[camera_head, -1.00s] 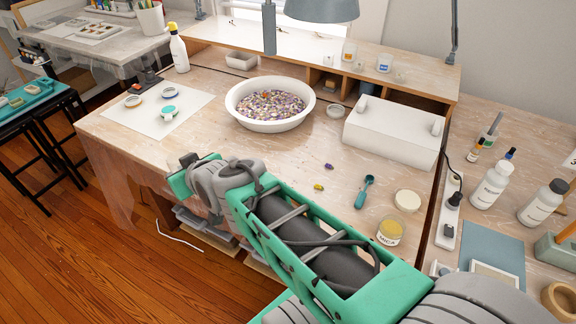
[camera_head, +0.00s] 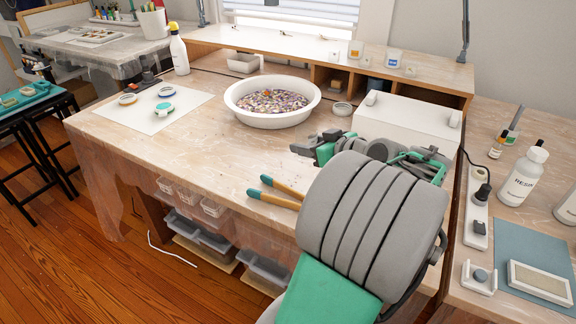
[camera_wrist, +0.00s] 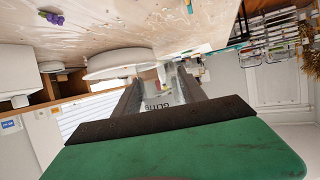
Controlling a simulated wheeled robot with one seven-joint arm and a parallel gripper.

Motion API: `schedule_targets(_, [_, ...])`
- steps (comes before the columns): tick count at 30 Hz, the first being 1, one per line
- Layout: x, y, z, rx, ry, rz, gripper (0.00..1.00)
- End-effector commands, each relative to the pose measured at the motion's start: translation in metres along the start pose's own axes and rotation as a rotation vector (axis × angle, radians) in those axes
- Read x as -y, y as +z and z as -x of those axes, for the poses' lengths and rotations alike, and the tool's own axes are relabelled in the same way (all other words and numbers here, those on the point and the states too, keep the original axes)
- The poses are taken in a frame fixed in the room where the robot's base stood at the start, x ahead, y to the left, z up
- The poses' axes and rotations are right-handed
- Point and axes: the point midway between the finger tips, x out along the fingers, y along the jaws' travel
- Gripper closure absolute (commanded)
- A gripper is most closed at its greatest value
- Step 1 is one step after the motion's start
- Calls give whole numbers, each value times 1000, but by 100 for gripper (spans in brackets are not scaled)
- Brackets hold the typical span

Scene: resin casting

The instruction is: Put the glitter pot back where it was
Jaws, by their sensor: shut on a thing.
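My gripper (camera_wrist: 157,76) is shut on the glitter pot (camera_wrist: 158,102), a clear pot whose partly covered label begins "GLIT" and shows upside down between the fingers in the wrist view. In the head view my gripper (camera_head: 302,148) is over the workbench (camera_head: 215,150), to the front right of the white bowl (camera_head: 232,106) and left of the white box (camera_head: 405,118). I cannot make out the pot in the head view. The wrist view is upside down, with the bowl (camera_wrist: 112,66) beyond the fingers on the left.
Two labelled jars (camera_head: 355,49) (camera_head: 392,60) stand on the back shelf. A white sheet (camera_head: 143,116) with small round pots lies at left. A resin bottle (camera_head: 523,180) stands right. My arm hides the bench's front right.

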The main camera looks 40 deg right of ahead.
Motion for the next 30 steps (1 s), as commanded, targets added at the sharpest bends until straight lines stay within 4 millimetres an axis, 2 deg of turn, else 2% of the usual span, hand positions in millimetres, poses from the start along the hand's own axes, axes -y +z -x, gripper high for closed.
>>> schedule_targets(1, [0,2,-19,1,-8,0,92])
schedule_targets(6, [-10,8,-71,2,-6,-3,92])
schedule_targets(9, [-14,24,-95,2,-4,-5,92])
schedule_targets(12, [-17,31,-111,1,-1,-2,92])
schedule_targets(17, [-20,41,-127,2,0,-2,92])
schedule_targets(22, [-21,67,-139,2,1,-3,92])
schedule_targets(30, [-21,68,-139,0,2,-1,92])
